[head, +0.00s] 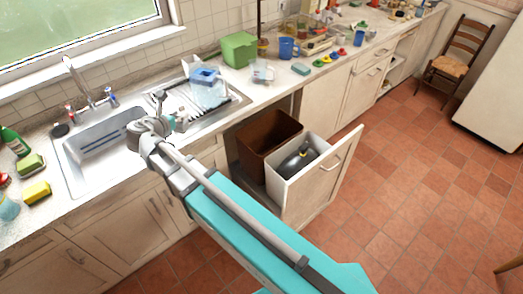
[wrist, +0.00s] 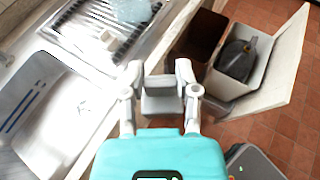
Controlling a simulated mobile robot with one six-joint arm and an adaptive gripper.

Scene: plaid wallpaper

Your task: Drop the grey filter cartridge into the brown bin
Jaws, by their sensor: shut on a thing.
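The grey filter cartridge (wrist: 160,86) shows in the wrist view as a small grey block between my fingers. My gripper (wrist: 160,76) is shut on it. In the head view my gripper (head: 155,125) is above the counter's front edge, between the sink and the drainboard; the cartridge is hard to make out there. The brown bin (head: 254,148) stands in the pulled-out cabinet drawer, to the right of my gripper and lower. It also shows in the wrist view (wrist: 202,36), up and to the right of my fingertips. Its floor is hidden.
A white bin (head: 291,186) holding a dark object stands beside the brown bin, behind the open drawer front (head: 330,180). The sink (head: 100,155) is to the left. A drainboard (head: 205,100) and a green box (head: 239,49) are on the counter.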

